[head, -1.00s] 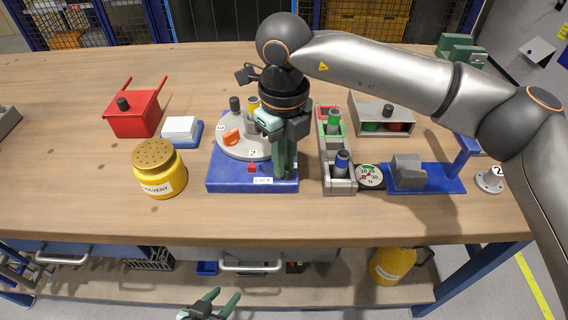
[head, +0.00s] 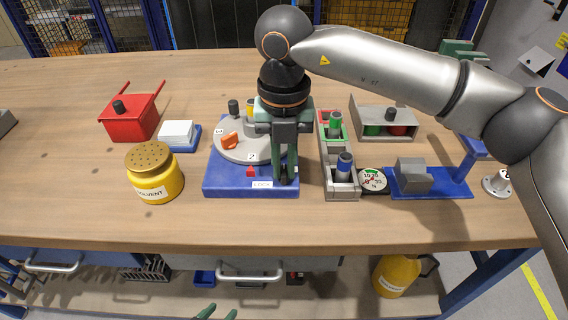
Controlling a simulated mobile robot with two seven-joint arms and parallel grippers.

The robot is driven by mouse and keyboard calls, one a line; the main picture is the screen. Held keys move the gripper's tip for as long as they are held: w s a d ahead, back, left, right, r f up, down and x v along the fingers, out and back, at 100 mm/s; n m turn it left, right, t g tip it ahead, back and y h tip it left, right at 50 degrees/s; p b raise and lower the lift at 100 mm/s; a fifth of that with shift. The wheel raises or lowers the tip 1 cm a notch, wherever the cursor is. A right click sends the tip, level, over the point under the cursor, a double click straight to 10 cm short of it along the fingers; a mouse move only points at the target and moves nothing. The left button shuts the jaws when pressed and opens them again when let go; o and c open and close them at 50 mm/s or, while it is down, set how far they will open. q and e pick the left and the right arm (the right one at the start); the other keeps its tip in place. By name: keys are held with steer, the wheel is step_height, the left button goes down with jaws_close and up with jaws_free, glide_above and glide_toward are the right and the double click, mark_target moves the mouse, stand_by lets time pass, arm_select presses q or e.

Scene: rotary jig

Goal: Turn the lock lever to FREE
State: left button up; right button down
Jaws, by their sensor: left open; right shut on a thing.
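The rotary jig has a blue base (head: 222,187) and a grey round turntable (head: 232,151) carrying an orange piece (head: 229,141), a dark peg and a yellow peg. A white label reading LOCK (head: 262,185) is on the base's front edge, near a red pointer (head: 250,172) below the number 2. My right gripper (head: 286,177) points down at the base's front right corner, shut on the lock lever, which its fingers mostly hide. The lever's exact angle cannot be told. My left gripper (head: 218,312) is open and empty at the bottom edge, with only its fingertips showing.
A yellow solvent tin (head: 158,178) and white blocks on a blue stand (head: 178,136) are left of the jig. A grey rack (head: 342,186) with green and blue pegs and a dial gauge (head: 373,180) are close on the right. The front of the table is clear.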

mark_target(284, 170)
stand_by(0.3)
steer(key=c, duration=0.9)
jaws_free()
step_height(284, 170, up, 13)
steer(key=p, duration=0.1)
steer(key=shift+f+p, duration=0.2)
steer(key=shift+p, duration=0.2)
